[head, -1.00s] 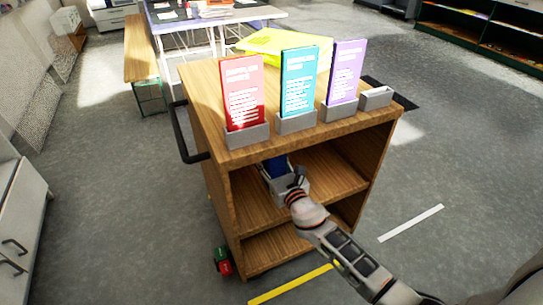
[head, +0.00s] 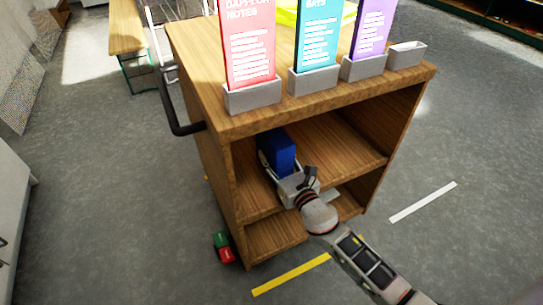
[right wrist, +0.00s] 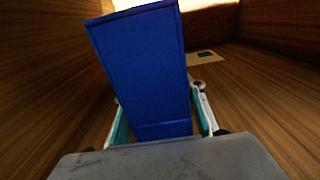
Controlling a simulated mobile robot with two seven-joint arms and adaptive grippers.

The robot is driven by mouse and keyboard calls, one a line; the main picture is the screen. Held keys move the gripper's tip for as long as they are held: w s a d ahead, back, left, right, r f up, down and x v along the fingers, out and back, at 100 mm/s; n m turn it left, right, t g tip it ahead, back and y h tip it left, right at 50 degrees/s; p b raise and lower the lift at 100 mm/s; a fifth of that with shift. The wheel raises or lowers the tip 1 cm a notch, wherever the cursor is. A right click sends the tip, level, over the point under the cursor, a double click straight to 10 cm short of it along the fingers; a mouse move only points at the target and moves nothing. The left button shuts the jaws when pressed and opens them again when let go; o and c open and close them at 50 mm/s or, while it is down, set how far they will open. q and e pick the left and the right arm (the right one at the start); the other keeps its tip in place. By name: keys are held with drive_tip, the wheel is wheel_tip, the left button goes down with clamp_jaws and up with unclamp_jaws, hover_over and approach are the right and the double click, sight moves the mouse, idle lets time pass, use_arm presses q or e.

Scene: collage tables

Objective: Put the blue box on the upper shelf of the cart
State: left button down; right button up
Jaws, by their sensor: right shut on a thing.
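The wooden cart (head: 228,130) stands ahead of me with its open side facing me. Its upper shelf (head: 335,150) lies below the cart top. The blue box (head: 281,147) is upright inside the upper shelf space, near its left wall. In the right wrist view, the box (right wrist: 142,70) stands between the two fingers, leaning slightly. My right gripper (head: 279,172) reaches in from the front and is shut on the box; its fingers also show in the right wrist view (right wrist: 160,118). Whether the box's bottom touches the shelf is hidden. My left gripper is not in view.
Red, teal and purple cards (head: 250,50) stand in grey holders on the cart top, with an empty grey holder (head: 406,54) at right. The lower shelf (head: 272,238) is below. Small red and green blocks (head: 225,248) sit on the floor at left. The upper shelf's right part is clear.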

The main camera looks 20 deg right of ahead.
drive_tip(key=shift+r, duration=0.2)
drive_tip(key=shift+f, duration=0.25)
drive_tip(key=o, duration=1.1)
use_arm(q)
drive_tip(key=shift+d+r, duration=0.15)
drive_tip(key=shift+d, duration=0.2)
use_arm(e)
drive_tip(key=shift+o, duration=0.7)
